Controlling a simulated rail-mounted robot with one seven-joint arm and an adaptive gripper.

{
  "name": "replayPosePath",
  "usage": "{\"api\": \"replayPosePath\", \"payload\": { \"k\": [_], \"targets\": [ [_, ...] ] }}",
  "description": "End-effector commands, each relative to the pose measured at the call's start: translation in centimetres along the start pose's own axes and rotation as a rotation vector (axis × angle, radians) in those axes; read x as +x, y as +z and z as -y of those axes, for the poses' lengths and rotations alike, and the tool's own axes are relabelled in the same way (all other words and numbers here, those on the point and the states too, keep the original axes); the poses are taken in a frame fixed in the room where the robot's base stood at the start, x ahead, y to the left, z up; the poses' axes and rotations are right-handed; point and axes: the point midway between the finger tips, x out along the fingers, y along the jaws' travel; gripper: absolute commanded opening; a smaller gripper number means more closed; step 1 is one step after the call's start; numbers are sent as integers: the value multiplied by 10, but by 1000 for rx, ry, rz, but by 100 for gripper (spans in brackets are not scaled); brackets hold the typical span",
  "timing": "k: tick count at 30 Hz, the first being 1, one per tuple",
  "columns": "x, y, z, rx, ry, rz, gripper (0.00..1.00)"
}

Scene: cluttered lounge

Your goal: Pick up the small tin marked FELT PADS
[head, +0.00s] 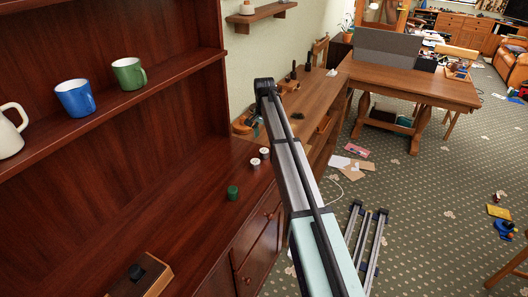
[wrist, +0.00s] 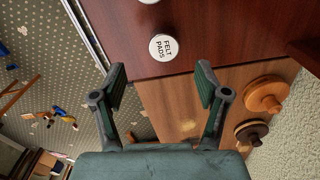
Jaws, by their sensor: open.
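The small round tin marked FELT PADS (wrist: 163,47) lies label up on the dark red wooden cabinet top, near its end, in the wrist view. My gripper (wrist: 160,84) is open and empty, its two fingers apart, with the tin in line with the gap and beyond the fingertips. In the head view two small white-topped tins stand close together on the cabinet; the farther one (head: 264,151) appears to be the FELT PADS tin, though its label is unreadable there. My gripper is not clearly visible in the head view.
The second tin (wrist: 149,1) is cut off at the wrist view's top edge. A green cup-like object (head: 232,193) stands nearer on the cabinet (head: 190,205). Blue (head: 75,98) and green (head: 129,74) mugs sit on the shelf. Round wooden pieces (wrist: 266,94) lie on the lighter bench beyond.

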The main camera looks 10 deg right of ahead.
Motion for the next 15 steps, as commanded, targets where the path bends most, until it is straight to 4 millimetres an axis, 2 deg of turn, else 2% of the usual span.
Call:
{"api": "replayPosePath", "payload": {
  "k": [6,15],
  "targets": [
    [27,0,0,0,-1,0,74],
    [40,-1,2,-1,0,0,74]
  ]
}}
